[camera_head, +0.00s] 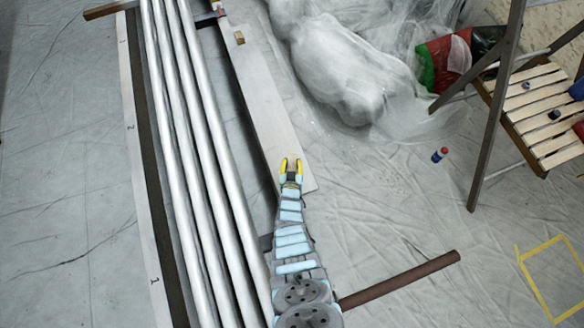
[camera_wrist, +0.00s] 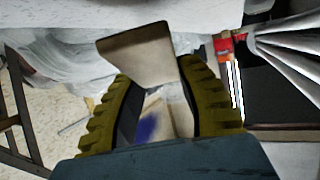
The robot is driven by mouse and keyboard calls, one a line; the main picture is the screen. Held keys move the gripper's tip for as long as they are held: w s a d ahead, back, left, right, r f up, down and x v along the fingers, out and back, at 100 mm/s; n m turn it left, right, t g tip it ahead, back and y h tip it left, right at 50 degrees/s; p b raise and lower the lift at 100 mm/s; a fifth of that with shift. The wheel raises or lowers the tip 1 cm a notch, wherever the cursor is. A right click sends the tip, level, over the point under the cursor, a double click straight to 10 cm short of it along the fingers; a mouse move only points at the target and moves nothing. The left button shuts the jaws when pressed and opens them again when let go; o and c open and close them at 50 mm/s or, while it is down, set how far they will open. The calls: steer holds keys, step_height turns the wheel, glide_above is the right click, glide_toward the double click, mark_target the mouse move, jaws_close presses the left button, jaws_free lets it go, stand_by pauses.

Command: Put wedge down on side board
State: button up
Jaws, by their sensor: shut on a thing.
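My gripper (camera_head: 291,162), with yellow fingers, is over the near end of the pale long side board (camera_head: 262,95) in the head view. In the wrist view, the wedge (camera_wrist: 138,55), a beige-brown block, sits tilted between the two yellow fingers, which are shut on it. In the head view the wedge is too small between the fingers to make out clearly. I cannot tell whether it touches the board.
Several long white pipes (camera_head: 185,150) run left of the board. A plastic-covered heap (camera_head: 345,70) lies to the right. A brown tube (camera_head: 400,280) lies near my arm. A slatted wooden chair (camera_head: 535,105) stands at right. A small red-and-blue item (camera_head: 439,154) is on the sheet.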

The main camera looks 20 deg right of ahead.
mark_target(292, 168)
steer(key=shift+s+f+b, duration=0.1)
steer(key=shift+f+b, duration=1.15)
steer(key=shift+f, duration=0.35)
steer(key=shift+f, duration=0.1)
steer(key=o, duration=1.1)
steer(key=shift+c, duration=0.2)
